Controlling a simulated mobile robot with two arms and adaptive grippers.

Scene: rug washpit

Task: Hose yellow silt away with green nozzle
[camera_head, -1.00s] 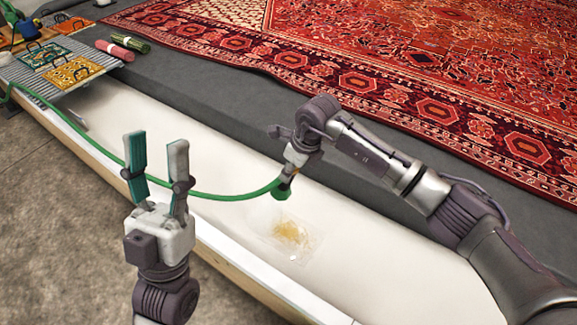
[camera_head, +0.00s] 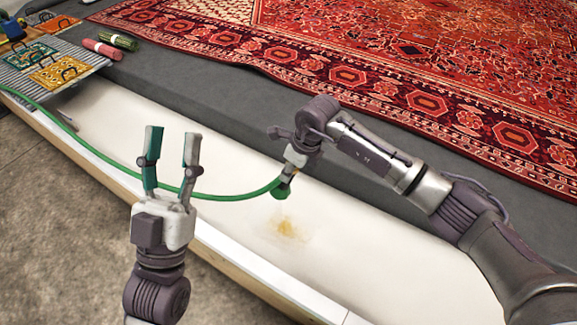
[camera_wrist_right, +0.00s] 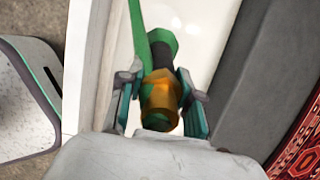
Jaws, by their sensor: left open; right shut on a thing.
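The green nozzle (camera_head: 281,192) is on the end of a green hose (camera_head: 100,158). My right gripper (camera_head: 290,174) is shut on it and holds it over the white trough, pointing down. In the right wrist view the nozzle (camera_wrist_right: 161,80) shows a brass-coloured collar, a dark band and a green end between the fingers. The yellow silt (camera_head: 287,228) is a small, faint smear on the trough floor, just below and right of the nozzle in the head view. My left gripper (camera_head: 170,160) is open and empty, upright in front of the hose.
The white trough (camera_head: 390,262) runs diagonally, with a raised near edge. A grey ledge (camera_head: 190,80) and a red patterned rug (camera_head: 400,60) lie behind it.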

